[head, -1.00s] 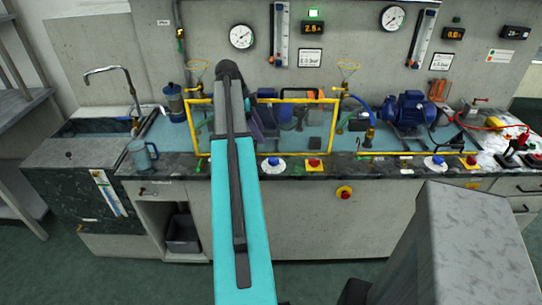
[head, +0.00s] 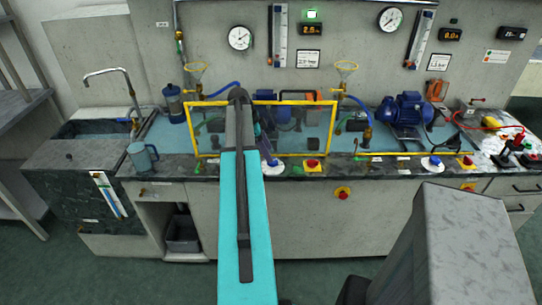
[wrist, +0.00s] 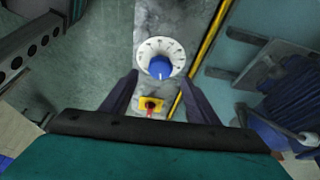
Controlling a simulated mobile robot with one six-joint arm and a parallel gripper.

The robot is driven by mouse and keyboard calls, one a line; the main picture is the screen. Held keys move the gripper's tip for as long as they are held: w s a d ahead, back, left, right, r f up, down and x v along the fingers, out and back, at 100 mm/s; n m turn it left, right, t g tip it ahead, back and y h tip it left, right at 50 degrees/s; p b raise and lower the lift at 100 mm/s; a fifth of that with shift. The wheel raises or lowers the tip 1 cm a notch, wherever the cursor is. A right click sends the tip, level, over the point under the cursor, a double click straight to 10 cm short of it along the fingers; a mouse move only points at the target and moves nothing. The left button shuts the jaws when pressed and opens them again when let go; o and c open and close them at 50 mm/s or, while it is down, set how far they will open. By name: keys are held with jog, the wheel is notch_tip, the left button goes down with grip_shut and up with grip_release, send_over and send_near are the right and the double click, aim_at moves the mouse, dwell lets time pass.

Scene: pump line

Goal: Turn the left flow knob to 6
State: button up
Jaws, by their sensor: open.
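The left flow knob (wrist: 160,68) is blue and sits in a white dial ring (wrist: 160,47) with dark marks, in the upper middle of the wrist view. The dial numbers are too small to read. In the head view my gripper (head: 268,148) points down at the counter's front edge.
A red button on a yellow plate (head: 312,165) is just right of the knob. A yellow guard frame (head: 332,130) stands behind it, close to my gripper. A second blue knob (head: 433,161) is farther right. A jug (head: 142,157) stands at the left.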

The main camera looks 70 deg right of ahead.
jog(key=shift+p+x, duration=0.4)
jog(key=shift+x, duration=1.75)
jog(key=c, duration=1)
jog(key=shift+d, duration=0.1)
jog(key=shift+c, duration=0.2)
